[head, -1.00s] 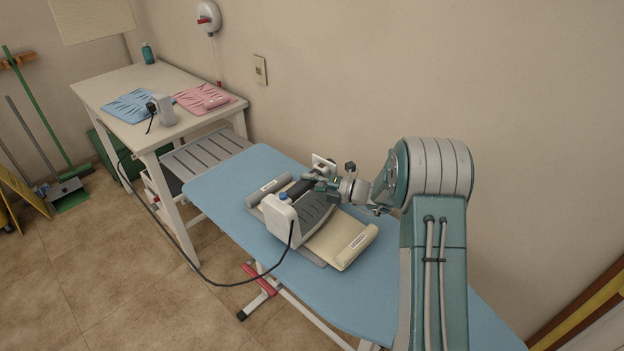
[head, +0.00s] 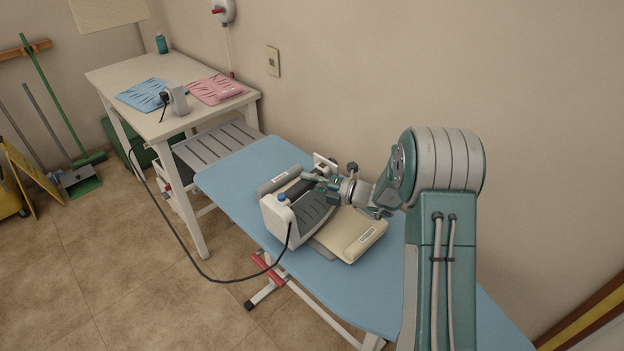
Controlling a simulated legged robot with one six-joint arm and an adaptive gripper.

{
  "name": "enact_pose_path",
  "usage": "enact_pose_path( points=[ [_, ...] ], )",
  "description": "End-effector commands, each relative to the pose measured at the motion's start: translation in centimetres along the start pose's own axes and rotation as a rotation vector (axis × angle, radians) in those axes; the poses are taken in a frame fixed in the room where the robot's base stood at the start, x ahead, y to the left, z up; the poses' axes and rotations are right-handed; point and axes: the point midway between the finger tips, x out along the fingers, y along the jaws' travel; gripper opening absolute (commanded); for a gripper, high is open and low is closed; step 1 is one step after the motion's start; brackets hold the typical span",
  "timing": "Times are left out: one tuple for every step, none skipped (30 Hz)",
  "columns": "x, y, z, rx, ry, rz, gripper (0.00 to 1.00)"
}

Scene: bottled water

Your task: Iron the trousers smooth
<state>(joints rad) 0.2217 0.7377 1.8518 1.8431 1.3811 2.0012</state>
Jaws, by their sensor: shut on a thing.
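The iron (head: 281,222), white and grey with a blue cap, sits on the ironing board (head: 238,172), partly over beige folded cloth (head: 352,236) that looks like the trousers. The cloth's right end shows, bearing a small pale label; the iron hides much of the rest. My gripper (head: 322,184) is at the far side of the iron, shut on it around its handle; the fingers' exact contact is hard to see. Grey fabric (head: 277,178) with a label shows behind the iron, and a grey edge shows under the beige cloth.
The black cord (head: 200,268) hangs from the iron, loops near the floor and rises to the white table (head: 130,77). Blue (head: 143,95) and pink (head: 217,89) wrinkled garments lie there. The wall runs close behind the board. The board's right part is bare.

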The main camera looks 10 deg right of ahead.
Motion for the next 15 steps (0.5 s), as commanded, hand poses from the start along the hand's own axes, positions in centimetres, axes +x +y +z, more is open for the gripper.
enact_pose_path(
  points=[
    [0.1, 0.4, -0.1, -0.004, 0.0, 0.007, 0.0],
    [0.2, 0.4, -0.3, -0.004, 0.0, 0.007, 0.0],
    [0.3, 0.4, -0.5, -0.004, 0.001, 0.007, 0.0],
    [0.3, 0.4, -0.6, -0.003, 0.001, 0.007, 0.0],
    [0.4, 0.4, -0.7, -0.003, 0.001, 0.007, 0.0],
    [0.5, 0.5, -0.9, -0.003, 0.001, 0.007, 0.0],
    [0.5, 0.5, -1.0, -0.003, 0.0, 0.007, 0.0],
    [0.6, 0.5, -1.1, -0.003, 0.0, 0.007, 0.0],
    [0.6, 0.5, -1.2, -0.004, 0.0, 0.007, 0.0],
    [0.6, 0.5, -1.3, -0.004, -0.001, 0.007, 0.0],
    [0.6, 0.6, -1.3, -0.004, -0.001, 0.007, 0.0],
    [0.7, 0.6, -1.4, -0.004, -0.001, 0.007, 0.0],
    [0.7, 0.6, -1.4, -0.004, -0.001, 0.007, 0.0],
    [0.7, 0.6, -1.4, -0.004, -0.001, 0.008, 0.0],
    [0.6, 0.5, -1.3, -0.004, -0.002, 0.008, 0.0]
  ],
)
